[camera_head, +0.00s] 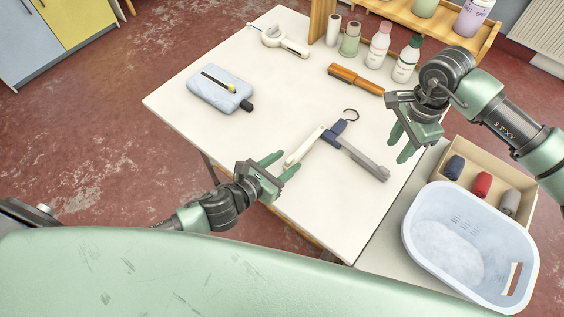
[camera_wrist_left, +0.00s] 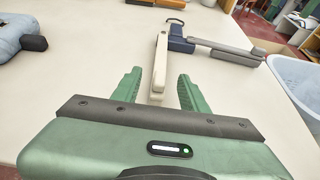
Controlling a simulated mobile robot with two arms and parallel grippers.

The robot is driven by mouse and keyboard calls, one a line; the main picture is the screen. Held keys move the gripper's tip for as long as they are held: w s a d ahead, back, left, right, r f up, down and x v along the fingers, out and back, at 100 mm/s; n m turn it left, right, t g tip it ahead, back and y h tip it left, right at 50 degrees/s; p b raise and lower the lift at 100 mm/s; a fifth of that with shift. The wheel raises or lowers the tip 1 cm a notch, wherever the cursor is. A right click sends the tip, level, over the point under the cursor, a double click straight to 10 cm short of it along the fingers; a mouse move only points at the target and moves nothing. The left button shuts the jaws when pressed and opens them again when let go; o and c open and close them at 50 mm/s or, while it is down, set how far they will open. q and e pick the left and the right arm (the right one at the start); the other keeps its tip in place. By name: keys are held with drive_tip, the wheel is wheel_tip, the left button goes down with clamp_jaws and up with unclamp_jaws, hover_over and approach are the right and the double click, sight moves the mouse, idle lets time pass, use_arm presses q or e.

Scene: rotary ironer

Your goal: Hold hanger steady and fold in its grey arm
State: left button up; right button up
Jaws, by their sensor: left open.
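The hanger lies on the white table (camera_head: 240,130), with a dark blue middle (camera_head: 335,131), a black hook, a cream arm (camera_head: 304,146) and a grey arm (camera_head: 364,160). Both arms are spread out. In the left wrist view the cream arm (camera_wrist_left: 160,66) points at me and the grey arm (camera_wrist_left: 230,52) reaches right. My left gripper (camera_head: 289,161) is open at the cream arm's free end; in its wrist view (camera_wrist_left: 158,92) that end shows between the fingers, with gaps at both sides. My right gripper (camera_head: 398,148) is open and empty, right of the grey arm, apart from it.
A brown-handled brush (camera_head: 356,79), bottles (camera_head: 379,45) and a wooden shelf stand behind. A blue pad (camera_head: 220,90) lies left. A light blue basket (camera_head: 412,221) and a box with rolled cloths (camera_head: 520,190) are at right. Bare table surrounds the hanger.

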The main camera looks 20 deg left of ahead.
sight(385, 169)
use_arm(q)
drive_tip(key=x, duration=0.7)
drive_tip(key=shift+r, duration=0.1)
clamp_jaws()
use_arm(e)
drive_tip(key=shift+o, duration=1.4)
wheel_tip(385, 169, down, 10)
drive_tip(key=n, duration=0.6)
drive_tip(key=shift+r, duration=0.2)
clamp_jaws()
